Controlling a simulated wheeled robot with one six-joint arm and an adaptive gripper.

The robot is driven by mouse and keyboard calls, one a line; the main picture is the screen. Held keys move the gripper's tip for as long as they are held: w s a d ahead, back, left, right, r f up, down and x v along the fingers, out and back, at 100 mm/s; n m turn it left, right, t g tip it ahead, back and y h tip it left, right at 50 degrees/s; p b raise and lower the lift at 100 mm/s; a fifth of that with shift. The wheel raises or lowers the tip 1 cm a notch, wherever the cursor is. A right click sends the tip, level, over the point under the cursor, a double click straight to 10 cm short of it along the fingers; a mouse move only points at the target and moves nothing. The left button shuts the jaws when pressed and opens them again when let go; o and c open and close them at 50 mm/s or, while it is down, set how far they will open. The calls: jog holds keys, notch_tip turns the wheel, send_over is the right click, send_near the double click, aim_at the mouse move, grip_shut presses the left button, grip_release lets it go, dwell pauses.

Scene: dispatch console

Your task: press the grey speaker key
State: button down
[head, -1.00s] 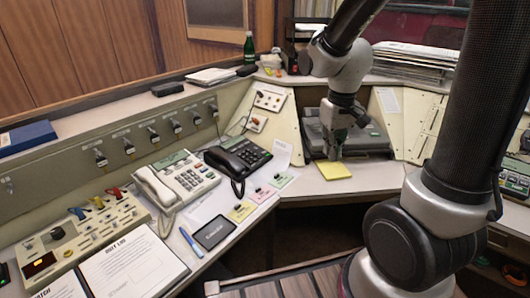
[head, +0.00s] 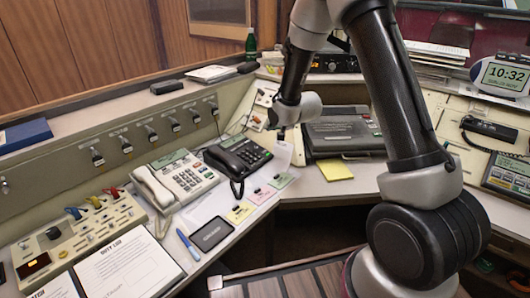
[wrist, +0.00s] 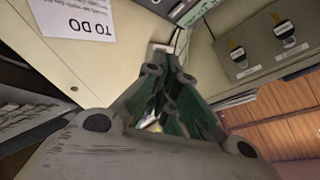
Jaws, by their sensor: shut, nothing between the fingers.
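I cannot pick out the grey speaker key for sure in either view. Desk phones with small keys stand on the console: a cream phone (head: 180,182) and a black phone (head: 237,158) to its right. My gripper (head: 281,136) is over the corner of the console, right of the black phone, in front of the slanted cream panel. In the wrist view my gripper (wrist: 168,55) is shut and empty, its fingertips together. They point toward the cream panel; whether they touch anything I cannot tell. My arm hides part of the corner.
A dark grey machine (head: 342,130) and a yellow note pad (head: 335,170) lie right of my gripper. Coloured cards and a black tablet (head: 212,233) lie on the front desk. A "TO DO" sheet (wrist: 75,18) is on the panel. A clock display (head: 507,76) stands far right.

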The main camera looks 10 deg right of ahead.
dwell(0.4)
send_over(268, 153)
jog(key=shift+d+f, duration=0.1)
jog(key=shift+f, duration=4.25)
jog(key=shift+f, duration=0.35)
jog(key=shift+f, duration=0.35)
jog(key=shift+r, duration=0.75)
jog(key=shift+s+d+r, duration=0.1)
jog(key=shift+s+r, duration=0.1)
jog(key=shift+r, duration=1.05)
jog(key=shift+s+d+r, duration=0.1)
jog(key=shift+s+r, duration=0.05)
jog(key=shift+r, duration=1.1)
